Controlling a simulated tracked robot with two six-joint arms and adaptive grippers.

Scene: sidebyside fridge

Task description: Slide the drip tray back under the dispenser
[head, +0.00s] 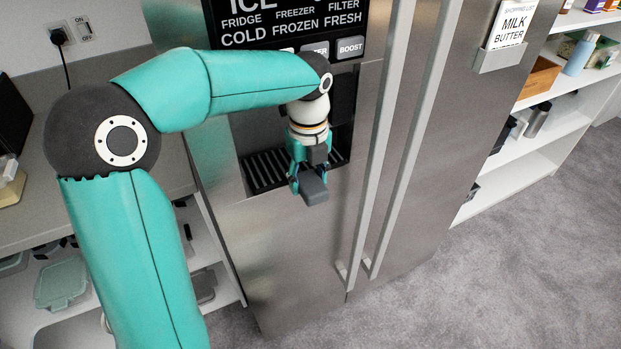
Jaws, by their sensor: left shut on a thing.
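The drip tray (266,171) is a dark slatted grille at the bottom of the dispenser recess (247,132) in the fridge's left door. My left gripper (311,187) is at the front edge of the tray, shut on the drip tray. The gripper and wrist hide the tray's middle and part of its front edge. The control panel (290,27) of the dispenser is above, partly covered by my left arm. I cannot tell exactly how far the tray sits in the recess. My right gripper is not in view.
Two long vertical door handles (385,140) stand just right of the dispenser. A shopping list holder (500,58) is on the right door. White shelves (540,130) with goods stand at the right. A counter (45,200) with shelves below is at the left. Grey carpet (440,290) is clear in front.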

